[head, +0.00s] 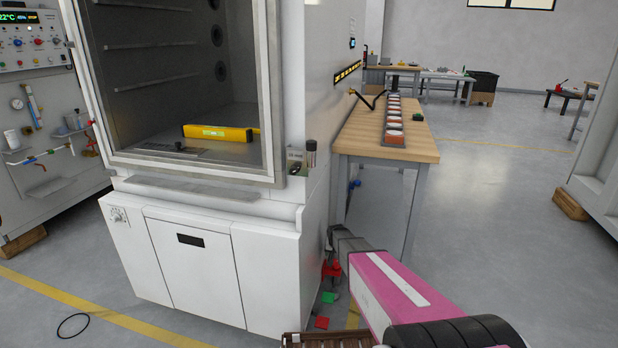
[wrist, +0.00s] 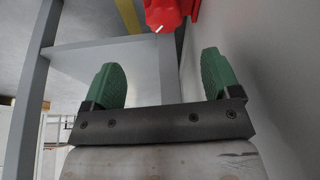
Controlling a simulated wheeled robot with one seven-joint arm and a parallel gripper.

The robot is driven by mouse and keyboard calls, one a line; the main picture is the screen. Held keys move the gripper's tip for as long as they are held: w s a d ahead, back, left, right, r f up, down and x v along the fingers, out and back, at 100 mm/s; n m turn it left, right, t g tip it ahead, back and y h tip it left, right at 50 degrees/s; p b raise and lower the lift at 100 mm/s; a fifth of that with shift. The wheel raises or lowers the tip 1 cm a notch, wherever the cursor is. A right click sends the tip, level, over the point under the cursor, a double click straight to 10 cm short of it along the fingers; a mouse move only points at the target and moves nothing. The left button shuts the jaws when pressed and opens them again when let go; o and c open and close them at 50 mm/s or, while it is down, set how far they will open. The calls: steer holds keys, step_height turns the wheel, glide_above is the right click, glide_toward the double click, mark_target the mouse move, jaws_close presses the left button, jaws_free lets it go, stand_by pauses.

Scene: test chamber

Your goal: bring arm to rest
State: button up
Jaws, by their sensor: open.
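My gripper (wrist: 161,72) shows in the wrist view with its two green-padded fingers wide apart and nothing between them. A red object (wrist: 168,12) is just beyond the fingers at the top of that view, cut off by the edge. My arm, pink and dark grey, reaches up from the lower right in the head view. It is beside the white cabinet (head: 268,272) and in front of the wooden-topped bench (head: 368,145). I cannot make out the gripper's fingers in the head view.
The cabinet's open chamber holds a yellow tool (head: 218,132). A row of round containers (head: 394,128) stands on the bench. Red and green pieces lie on the floor by the cabinet. A bench leg and shelf are close in the wrist view. Open floor (head: 490,220) lies right.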

steer(key=s+r+g, duration=0.1)
steer(key=s+r, duration=0.5)
steer(key=s, duration=0.4)
steer(key=s+r+n+g, duration=0.1)
steer(key=s+r, duration=0.6)
steer(key=s, duration=0.4)
steer(key=s+d+r+n+g+y, duration=0.1)
steer(key=s+r+g, duration=0.1)
steer(key=s+r, duration=0.5)
steer(key=s, duration=0.3)
steer(key=shift+s, duration=0.3)
